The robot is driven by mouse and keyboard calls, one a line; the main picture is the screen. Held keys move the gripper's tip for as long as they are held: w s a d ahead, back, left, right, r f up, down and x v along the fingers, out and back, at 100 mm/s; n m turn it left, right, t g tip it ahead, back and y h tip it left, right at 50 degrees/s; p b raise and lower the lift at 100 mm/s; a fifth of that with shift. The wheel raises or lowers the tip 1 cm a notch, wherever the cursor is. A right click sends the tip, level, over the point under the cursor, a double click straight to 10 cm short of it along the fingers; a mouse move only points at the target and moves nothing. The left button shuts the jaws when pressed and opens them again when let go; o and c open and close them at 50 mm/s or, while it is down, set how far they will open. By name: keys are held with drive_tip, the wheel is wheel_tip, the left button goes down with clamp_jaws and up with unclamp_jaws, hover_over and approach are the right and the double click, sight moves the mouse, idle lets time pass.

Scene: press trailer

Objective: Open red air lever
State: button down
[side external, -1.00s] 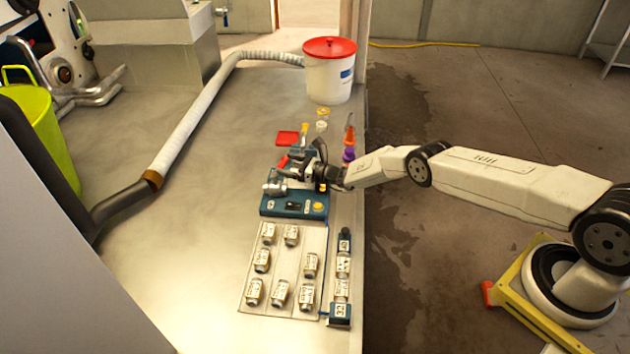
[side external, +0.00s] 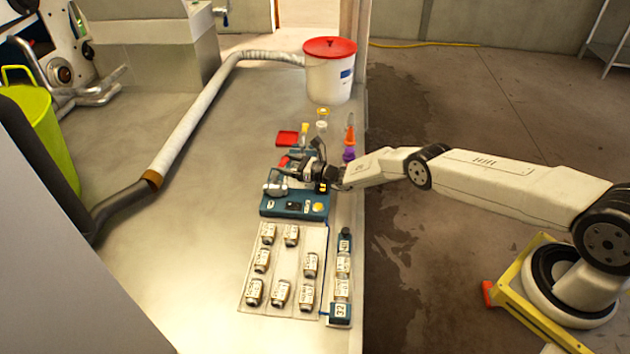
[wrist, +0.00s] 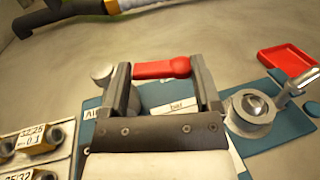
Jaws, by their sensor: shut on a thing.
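The red air lever (wrist: 163,68) lies crosswise between my two fingertips in the wrist view, with a finger at each of its ends. My gripper (wrist: 160,74) is shut on it. A small part of the red lever (side external: 284,161) also shows in the side view, just left of my gripper (side external: 293,170). The blue panel (wrist: 262,138) lies under the lever, with a label reading "bar" partly covered by my fingers. The lever's pivot is hidden.
A metal fitting (wrist: 252,108) stands right of my fingers, and a red tray (wrist: 289,63) lies beyond it. Labelled metal parts sit on a pale board (side external: 248,293) in front. A white bucket with a red lid (side external: 330,80) stands behind.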

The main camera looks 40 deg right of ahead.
sight(286, 164)
drive_tip(key=shift+s+r+m+t+h, duration=0.1)
drive_tip(key=shift+s+m+t+h, duration=0.1)
drive_tip(key=shift+m+t+h, duration=0.4)
drive_tip(key=shift+s+m+t+h, duration=0.25)
drive_tip(key=shift+m+h, duration=0.2)
drive_tip(key=shift+h, duration=0.3)
drive_tip(key=shift+s+m+t+h, duration=0.15)
drive_tip(key=shift+s+m+h, duration=0.25)
drive_tip(key=shift+h, duration=0.35)
drive_tip(key=shift+c, duration=0.3)
unclamp_jaws()
drive_tip(key=shift+s+d, duration=0.15)
drive_tip(key=shift+s+d, duration=0.2)
drive_tip(key=shift+s, duration=0.4)
drive_tip(key=shift+v, duration=3.05)
